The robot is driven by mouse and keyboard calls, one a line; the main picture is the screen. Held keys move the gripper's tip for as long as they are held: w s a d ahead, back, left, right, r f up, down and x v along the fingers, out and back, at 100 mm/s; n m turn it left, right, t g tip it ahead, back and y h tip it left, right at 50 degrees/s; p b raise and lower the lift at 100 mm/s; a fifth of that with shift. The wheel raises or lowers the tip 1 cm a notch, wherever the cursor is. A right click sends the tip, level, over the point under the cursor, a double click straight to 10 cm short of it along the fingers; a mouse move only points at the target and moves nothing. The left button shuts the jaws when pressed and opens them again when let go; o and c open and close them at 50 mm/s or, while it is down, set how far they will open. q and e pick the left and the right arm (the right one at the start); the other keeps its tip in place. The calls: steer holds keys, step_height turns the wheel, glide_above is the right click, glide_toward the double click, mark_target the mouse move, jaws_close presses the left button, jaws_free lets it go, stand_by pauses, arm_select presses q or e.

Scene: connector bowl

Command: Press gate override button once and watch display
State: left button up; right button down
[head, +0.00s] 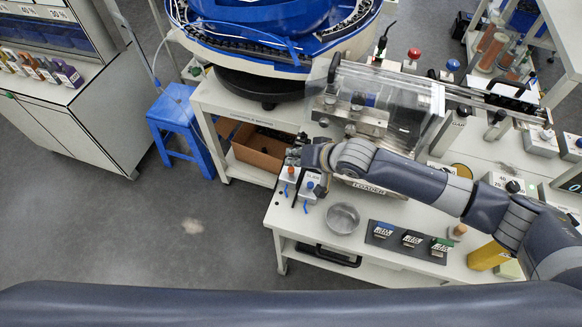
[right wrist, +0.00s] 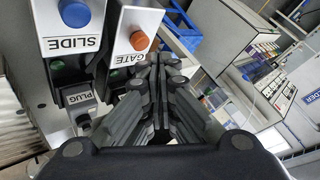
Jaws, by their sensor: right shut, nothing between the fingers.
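The gate override button is an orange knob on a white box labelled GATE (right wrist: 139,41) in the right wrist view. My right gripper (head: 291,156) is shut and empty, just behind the button in the head view. In the right wrist view its closed fingertips (right wrist: 158,66) are close beside the button, to its right. I cannot tell whether they touch. No readable display shows; a dark panel (head: 572,182) is cut off at the right edge. My left gripper is out of view.
A blue SLIDE button (right wrist: 74,13) stands right beside the GATE box. A clear-covered machine (head: 380,105) stands behind my right arm. A blue stool (head: 172,118) is on the floor.

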mark_target(294, 168)
steer(key=shift+f, duration=0.1)
stand_by(0.7)
steer(key=shift+f, duration=0.35)
steer(key=shift+f, duration=0.55)
stand_by(0.7)
steer(key=shift+r, duration=0.1)
steer(key=shift+r+p, duration=0.9)
step_height(294, 168, up, 5)
steer(key=p, duration=0.5)
